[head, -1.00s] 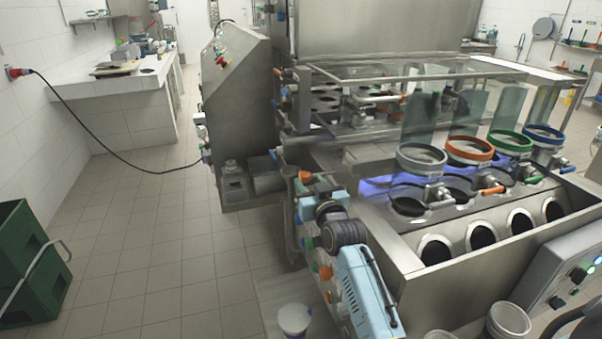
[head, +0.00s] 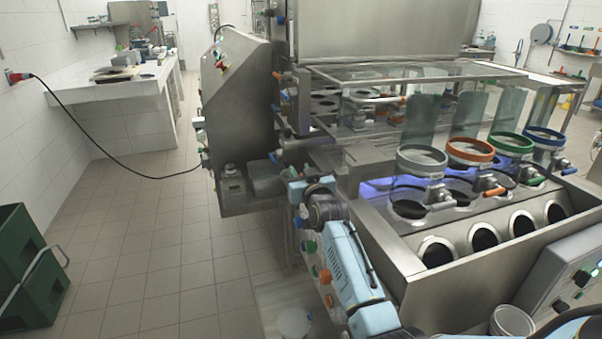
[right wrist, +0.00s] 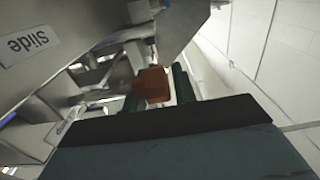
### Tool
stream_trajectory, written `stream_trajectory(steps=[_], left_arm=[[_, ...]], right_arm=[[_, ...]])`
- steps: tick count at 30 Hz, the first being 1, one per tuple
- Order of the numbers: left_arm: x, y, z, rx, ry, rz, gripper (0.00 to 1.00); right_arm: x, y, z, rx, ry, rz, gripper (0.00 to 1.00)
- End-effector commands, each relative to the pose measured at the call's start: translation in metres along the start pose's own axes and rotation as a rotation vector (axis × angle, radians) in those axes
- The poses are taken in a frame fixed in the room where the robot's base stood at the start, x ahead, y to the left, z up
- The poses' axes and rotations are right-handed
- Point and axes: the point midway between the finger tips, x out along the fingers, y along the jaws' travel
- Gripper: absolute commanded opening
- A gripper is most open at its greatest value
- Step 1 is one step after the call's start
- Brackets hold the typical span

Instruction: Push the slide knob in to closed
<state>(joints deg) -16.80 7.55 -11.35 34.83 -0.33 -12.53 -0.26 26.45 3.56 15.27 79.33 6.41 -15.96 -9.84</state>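The slide knob (right wrist: 153,86) is an orange-red block in the middle of the right wrist view, on the metal machine below a plate labelled "Slide" (right wrist: 27,43). My right gripper (right wrist: 160,90) has its two dark green fingers apart, one on each side of the knob. A narrow gap shows between the knob and the right finger; contact on the left cannot be told. In the head view my right gripper (head: 300,190) is at the machine's left side, where it hides the knob. My left gripper is not in view.
The steel cup filler (head: 420,280) has several round openings and coloured rings on its right part. A steel control cabinet (head: 238,110) stands behind my right gripper. Green crates (head: 30,270) stand at the far left. The tiled floor (head: 150,240) between is clear.

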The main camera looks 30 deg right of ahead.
Motion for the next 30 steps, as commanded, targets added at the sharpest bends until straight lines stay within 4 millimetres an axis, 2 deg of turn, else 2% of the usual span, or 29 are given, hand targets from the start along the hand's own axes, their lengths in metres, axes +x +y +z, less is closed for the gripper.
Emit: stream_trajectory(steps=[1, 6, 13, 22, 30], left_arm=[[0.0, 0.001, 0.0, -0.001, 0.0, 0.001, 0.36], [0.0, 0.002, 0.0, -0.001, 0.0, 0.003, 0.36], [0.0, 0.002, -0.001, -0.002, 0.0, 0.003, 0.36], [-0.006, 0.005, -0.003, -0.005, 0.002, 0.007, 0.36], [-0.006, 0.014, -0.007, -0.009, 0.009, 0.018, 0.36]], right_arm=[[0.0, 0.0, 0.0, 0.0, 0.0, 0.0, 0.2], [0.0, 0.0, 0.0, 0.0, 0.0, 0.0, 0.0], [0.0, 0.001, 0.0, -0.001, -0.001, 0.0, 0.0], [0.0, 0.032, 0.0, -0.002, -0.001, 0.001, 0.0], [0.0, 0.032, 0.001, 0.001, -0.001, 0.0, 0.0]])
